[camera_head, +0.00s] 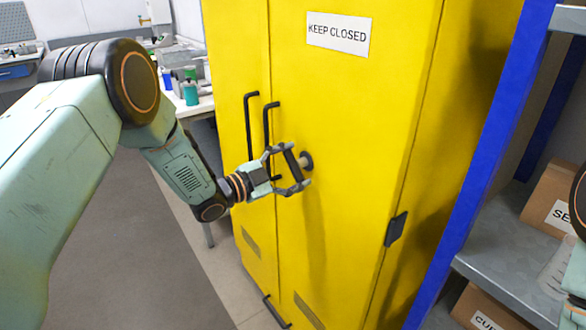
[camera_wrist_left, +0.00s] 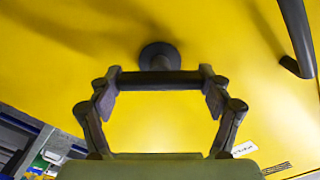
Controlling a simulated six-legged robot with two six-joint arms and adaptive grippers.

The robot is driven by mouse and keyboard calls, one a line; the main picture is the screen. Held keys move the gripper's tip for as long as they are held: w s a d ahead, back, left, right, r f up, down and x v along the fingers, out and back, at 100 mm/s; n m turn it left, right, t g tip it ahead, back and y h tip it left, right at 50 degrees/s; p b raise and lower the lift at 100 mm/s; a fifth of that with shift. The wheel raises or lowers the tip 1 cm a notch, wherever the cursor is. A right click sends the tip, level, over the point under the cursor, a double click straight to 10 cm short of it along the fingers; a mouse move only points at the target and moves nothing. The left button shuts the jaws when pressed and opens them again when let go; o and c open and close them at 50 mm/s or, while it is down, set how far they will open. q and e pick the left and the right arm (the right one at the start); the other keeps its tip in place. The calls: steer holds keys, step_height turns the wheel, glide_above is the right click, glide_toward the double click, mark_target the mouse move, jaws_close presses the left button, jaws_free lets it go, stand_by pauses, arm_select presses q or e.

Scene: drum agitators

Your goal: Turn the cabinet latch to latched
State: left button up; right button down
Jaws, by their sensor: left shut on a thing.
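The yellow cabinet (camera_head: 340,130) stands in the middle of the head view with its doors shut. Its latch is a dark bar (camera_wrist_left: 160,79) on a round dark mount (camera_wrist_left: 159,56), which also shows in the head view (camera_head: 307,161). My left gripper (camera_head: 292,168) is at the latch, its fingers shut on the two ends of the bar. In the left wrist view the bar runs level between the fingertips (camera_wrist_left: 160,90). In the head view the bar looks tilted. My right gripper is not in view; only part of my right arm shows at the right edge.
Two black door handles (camera_head: 251,135) stand just left of the latch; one shows close by in the left wrist view (camera_wrist_left: 297,40). A blue-framed shelf (camera_head: 497,130) with cardboard boxes (camera_head: 552,195) is to the right. A cluttered bench is behind on the left.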

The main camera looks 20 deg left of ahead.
arm_select(q)
steer(key=m+b, duration=0.1)
steer(key=m, duration=0.3)
steer(key=shift+m, duration=0.3)
steer(key=shift+m+b, duration=0.9)
steer(key=shift+m, duration=1.4)
steer(key=shift+d, duration=0.1)
steer(key=o, duration=1.1)
steer(key=shift+f, duration=0.1)
steer(key=v, duration=1.2)
steer(key=shift+w, duration=0.1)
